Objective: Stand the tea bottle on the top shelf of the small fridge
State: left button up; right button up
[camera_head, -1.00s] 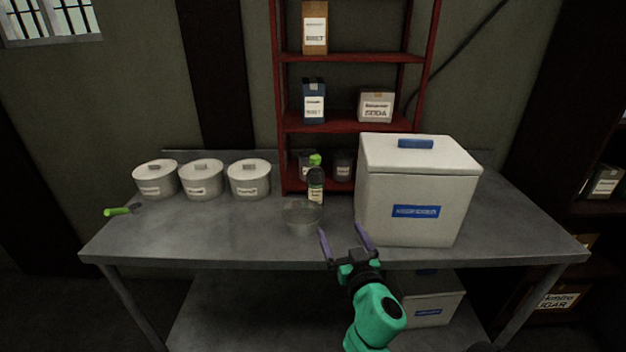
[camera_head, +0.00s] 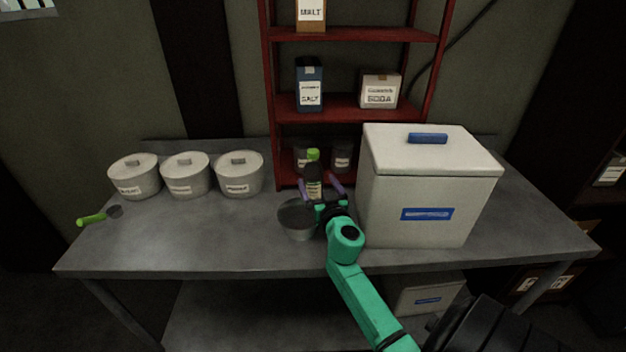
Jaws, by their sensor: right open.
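The tea bottle (camera_head: 313,172), dark with a green cap and a pale label, stands upright on the grey table in front of the red shelf. My right gripper (camera_head: 320,185) is open, with its purple fingers reaching toward the bottle, one on each side of it in the picture. The gripper hides the bottle's lower part, and I cannot tell whether the fingers touch it. The small fridge (camera_head: 425,195) is probably the white box with a blue top handle and blue label, right of the gripper. No open shelf shows inside it. My left gripper is not in view.
A metal bowl (camera_head: 298,222) sits just left of my right gripper. Several lidded white pots (camera_head: 239,175) stand to the left. A green-handled tool (camera_head: 92,219) lies at the left end. The red shelf (camera_head: 350,107) holds boxes and jars. The front left of the table (camera_head: 190,240) is clear.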

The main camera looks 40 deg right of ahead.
aim_at(316, 179)
jog(key=x, duration=0.3)
jog(key=shift+w, duration=0.15)
grip_shut()
jog(key=shift+r, duration=0.1)
